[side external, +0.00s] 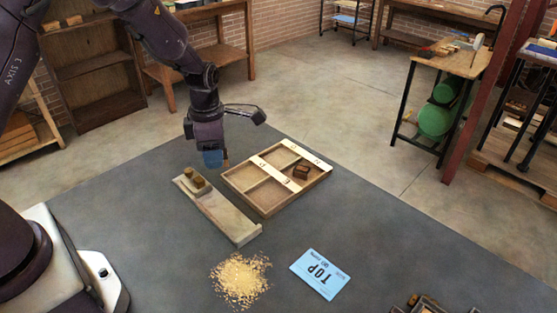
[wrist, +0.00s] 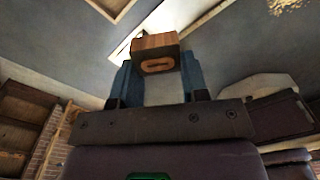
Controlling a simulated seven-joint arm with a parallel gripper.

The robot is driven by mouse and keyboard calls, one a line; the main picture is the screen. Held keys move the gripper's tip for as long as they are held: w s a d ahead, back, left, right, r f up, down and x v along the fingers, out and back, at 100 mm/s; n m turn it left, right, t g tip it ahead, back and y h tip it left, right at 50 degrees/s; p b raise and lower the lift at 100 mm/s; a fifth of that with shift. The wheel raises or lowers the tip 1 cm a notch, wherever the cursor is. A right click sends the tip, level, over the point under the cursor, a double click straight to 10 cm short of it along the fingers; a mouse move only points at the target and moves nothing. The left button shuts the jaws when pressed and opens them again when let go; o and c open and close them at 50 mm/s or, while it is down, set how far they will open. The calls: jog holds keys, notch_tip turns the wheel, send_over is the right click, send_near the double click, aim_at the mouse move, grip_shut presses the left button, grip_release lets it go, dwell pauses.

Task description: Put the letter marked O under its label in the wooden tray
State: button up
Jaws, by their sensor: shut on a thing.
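The O on the block's face is readable there. In the side view only a small brown edge of that block shows by the fingers. The tray has several compartments and white label strips across it; the letters on them are too small to read surely. A brown block (side external: 301,171) sits in a right-hand compartment. The left-hand compartments look empty.
A long pale wooden holder (side external: 222,212) with small blocks (side external: 195,182) at its far end lies left of the tray. The dark surface right of the tray is clear.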

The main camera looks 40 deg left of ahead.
jog(key=w+r+n, duration=0.2)
jog(key=w+n, duration=0.3)
jog(key=n, duration=0.1)
send_over(276, 162)
jog(key=f, duration=0.9)
jog(key=shift+s, duration=0.3)
jog(key=shift+w+a+f, duration=0.1)
jog(key=shift+w+f, duration=0.05)
jog(key=shift+f, duration=1.65)
jog(key=o, duration=0.8)
jog(key=shift+f, duration=0.15)
